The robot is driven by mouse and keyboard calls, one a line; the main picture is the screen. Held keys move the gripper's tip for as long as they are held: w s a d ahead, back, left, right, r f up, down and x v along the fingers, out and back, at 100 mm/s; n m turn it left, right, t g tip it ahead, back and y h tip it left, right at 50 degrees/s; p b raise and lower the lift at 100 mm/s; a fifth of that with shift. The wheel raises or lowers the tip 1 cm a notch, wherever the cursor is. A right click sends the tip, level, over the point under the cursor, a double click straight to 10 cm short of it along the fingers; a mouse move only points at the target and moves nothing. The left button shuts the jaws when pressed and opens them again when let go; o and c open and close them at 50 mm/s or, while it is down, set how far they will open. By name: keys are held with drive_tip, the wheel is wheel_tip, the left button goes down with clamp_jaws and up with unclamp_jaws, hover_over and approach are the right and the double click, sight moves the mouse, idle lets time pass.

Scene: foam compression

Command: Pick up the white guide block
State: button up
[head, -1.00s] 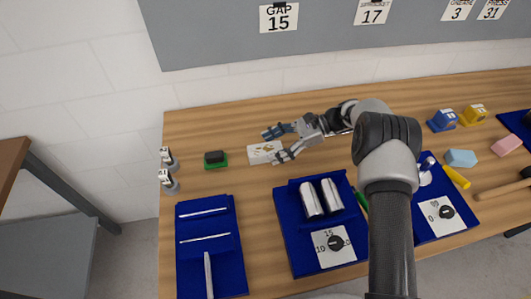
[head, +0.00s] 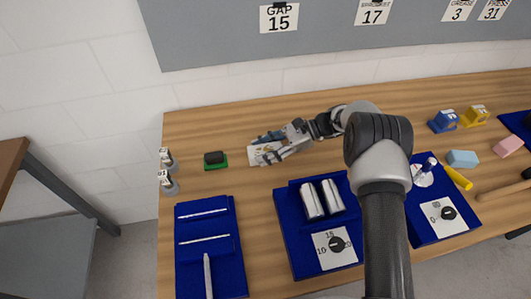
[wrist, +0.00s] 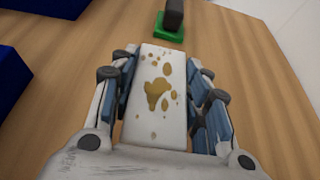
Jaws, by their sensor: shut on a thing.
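The white guide block (head: 258,157) lies on the table toward the back left in the head view, partly hidden by my gripper (head: 268,148). In the wrist view the block (wrist: 157,90) is a long white piece with brown stains on its top. My gripper (wrist: 172,95) has one blue-padded finger along each long side of it and is shut on it. I cannot tell any clearance between the block and the table.
A green block with a dark top (head: 215,160) sits just left of the block; it shows ahead in the wrist view (wrist: 171,22). Blue trays (head: 283,215) lie nearer the front. Two small bottles (head: 168,181) stand at the left edge. Bare wood surrounds the block.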

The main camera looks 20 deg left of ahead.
drive_tip(key=c, duration=0.4)
